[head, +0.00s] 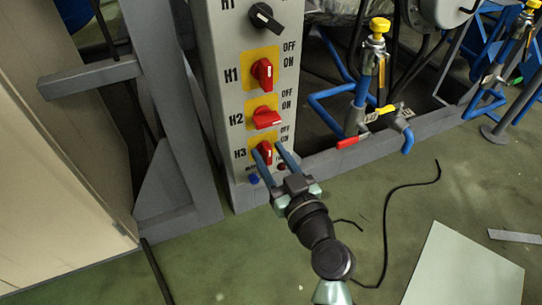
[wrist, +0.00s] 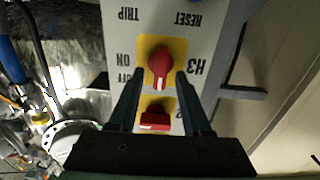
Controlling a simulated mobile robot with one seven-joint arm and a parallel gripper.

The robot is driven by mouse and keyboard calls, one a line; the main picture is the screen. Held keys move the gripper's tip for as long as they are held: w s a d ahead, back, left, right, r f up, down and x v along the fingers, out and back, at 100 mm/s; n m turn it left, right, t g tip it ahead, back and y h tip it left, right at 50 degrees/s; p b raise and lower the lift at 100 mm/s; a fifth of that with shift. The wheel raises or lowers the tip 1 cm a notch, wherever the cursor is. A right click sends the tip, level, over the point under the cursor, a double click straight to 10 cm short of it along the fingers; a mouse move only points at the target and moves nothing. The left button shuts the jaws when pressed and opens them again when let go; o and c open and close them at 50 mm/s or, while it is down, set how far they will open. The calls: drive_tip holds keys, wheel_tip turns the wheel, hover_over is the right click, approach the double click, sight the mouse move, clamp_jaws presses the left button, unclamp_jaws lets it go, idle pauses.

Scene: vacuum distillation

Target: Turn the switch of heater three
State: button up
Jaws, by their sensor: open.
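The heater three switch, labelled H3, is a red knob (head: 265,152) low on the grey panel. In the wrist view the red H3 knob (wrist: 160,66) sits on a yellow plate, with its grip standing nearly upright in the picture. My gripper (head: 269,151) is open at the panel, with a finger on either side of the H3 knob. In the wrist view the fingertips of my gripper (wrist: 158,77) are spread left and right of the knob, with gaps visible. Contact with the panel cannot be told.
Above H3 on the panel are the red H2 knob (head: 266,118), turned sideways, the red H1 knob (head: 263,73) and a black knob (head: 264,17). A blue button (head: 253,179) is below H3. A grey frame (head: 90,76) stands left; blue pipes with a yellow-topped valve (head: 379,26) are right.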

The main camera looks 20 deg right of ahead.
clamp_jaws()
drive_tip(key=shift+m, duration=0.4)
drive_tip(key=m, duration=0.3)
drive_tip(key=shift+d+m, duration=0.25)
drive_tip(key=shift+m, duration=0.15)
drive_tip(key=shift+d+f+m+p, duration=0.2)
drive_tip(key=shift+m+p, duration=0.5)
drive_tip(key=shift+m, duration=1.55)
drive_tip(key=shift+d+f+m+p, duration=0.2)
drive_tip(key=shift+m+p, duration=0.55)
drive_tip(key=shift+m, duration=1.45)
drive_tip(key=shift+f+m+p, duration=0.25)
drive_tip(key=shift+m+p, duration=0.45)
drive_tip(key=shift+m, duration=1.55)
